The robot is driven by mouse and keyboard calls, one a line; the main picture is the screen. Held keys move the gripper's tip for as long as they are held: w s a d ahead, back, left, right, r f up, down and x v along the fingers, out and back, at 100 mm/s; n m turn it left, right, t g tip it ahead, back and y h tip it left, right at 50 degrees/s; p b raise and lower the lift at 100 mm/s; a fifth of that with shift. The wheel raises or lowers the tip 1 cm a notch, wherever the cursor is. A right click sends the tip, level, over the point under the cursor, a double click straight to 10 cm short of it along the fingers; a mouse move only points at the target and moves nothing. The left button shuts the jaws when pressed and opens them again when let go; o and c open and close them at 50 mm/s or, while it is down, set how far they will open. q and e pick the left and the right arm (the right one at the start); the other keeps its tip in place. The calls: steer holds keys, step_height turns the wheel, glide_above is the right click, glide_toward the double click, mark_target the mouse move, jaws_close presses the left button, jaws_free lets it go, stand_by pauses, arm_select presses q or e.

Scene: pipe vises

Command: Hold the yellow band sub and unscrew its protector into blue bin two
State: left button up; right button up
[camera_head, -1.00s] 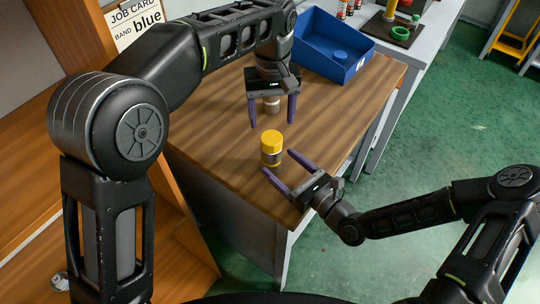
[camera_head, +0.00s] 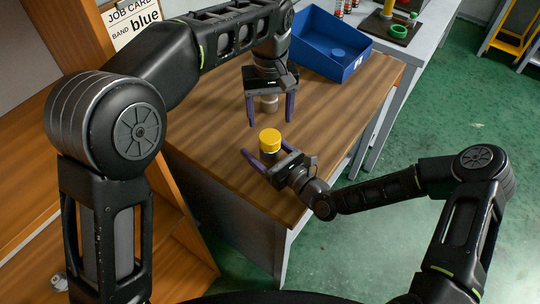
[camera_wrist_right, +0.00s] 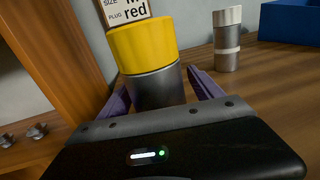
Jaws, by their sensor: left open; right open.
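A cylinder with a yellow upper part (camera_head: 270,136) and a grey metal lower part stands upright on the wooden table. My right gripper (camera_head: 264,148) is open, with its purple fingers on either side of it. The right wrist view shows the yellow-topped cylinder (camera_wrist_right: 145,48) between the fingers (camera_wrist_right: 160,100); I cannot tell whether they touch it. My left gripper (camera_head: 270,122) is open, pointing down over the table beyond it. A grey cylinder with a pale band (camera_wrist_right: 227,52) stands farther back; in the head view (camera_head: 269,104) it shows behind the left fingers. A blue bin (camera_head: 351,69) stands at the back right.
The table's right side (camera_head: 350,115) is clear. A grey bench (camera_head: 425,35) stands beyond.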

steer(key=shift+c, duration=0.4)
jaws_close()
stand_by(0.4)
